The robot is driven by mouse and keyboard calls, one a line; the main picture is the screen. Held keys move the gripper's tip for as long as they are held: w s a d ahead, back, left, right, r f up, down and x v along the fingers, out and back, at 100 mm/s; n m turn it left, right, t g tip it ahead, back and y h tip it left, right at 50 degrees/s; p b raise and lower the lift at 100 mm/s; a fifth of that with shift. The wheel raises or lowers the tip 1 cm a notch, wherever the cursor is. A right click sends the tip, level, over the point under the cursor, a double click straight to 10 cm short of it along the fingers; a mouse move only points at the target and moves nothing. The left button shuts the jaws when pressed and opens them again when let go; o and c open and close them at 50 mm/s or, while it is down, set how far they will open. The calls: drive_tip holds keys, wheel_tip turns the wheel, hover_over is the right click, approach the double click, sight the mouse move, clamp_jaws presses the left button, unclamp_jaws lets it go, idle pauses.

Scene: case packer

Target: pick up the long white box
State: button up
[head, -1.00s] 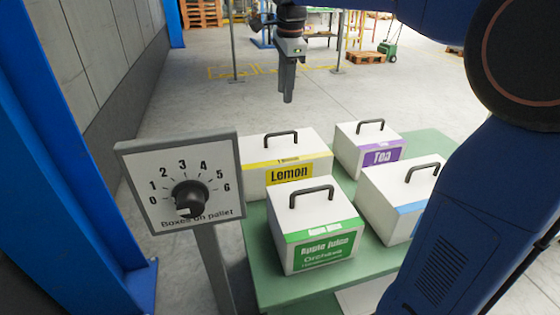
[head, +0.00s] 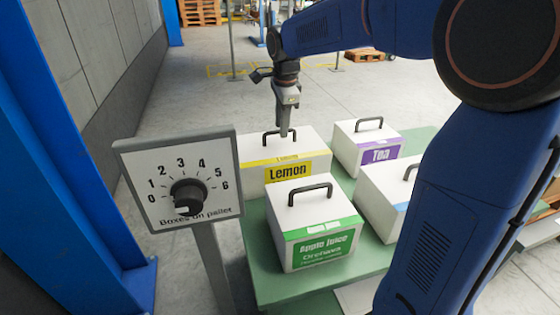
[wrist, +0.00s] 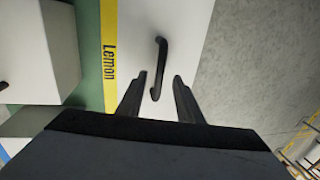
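The long white box (head: 253,178) with a yellow band and "Lemon" label stands at the back left of the green pallet. Its dark handle (head: 265,139) stands up on the top. My gripper (head: 284,132) points down right at this handle. In the wrist view the two fingers of my gripper (wrist: 161,79) are apart, one on each side of the handle (wrist: 161,60), with the white top of the Lemon box (wrist: 190,25) below. Whether the fingertips reach down around the handle is hard to tell. Nothing is held.
The Apple Juice box (head: 300,222) stands just in front, the Tea box (head: 350,152) to the right, and a blue-banded box (head: 380,190) at front right. All share the green pallet (head: 262,285). A dial sign (head: 135,165) stands at left.

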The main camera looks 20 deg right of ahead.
drive_tip(key=shift+w+f, duration=0.15)
drive_tip(key=shift+f, duration=0.65)
drive_tip(key=shift+w+f, duration=0.1)
drive_tip(key=shift+f, duration=0.7)
clamp_jaws()
drive_tip(key=shift+r, duration=0.1)
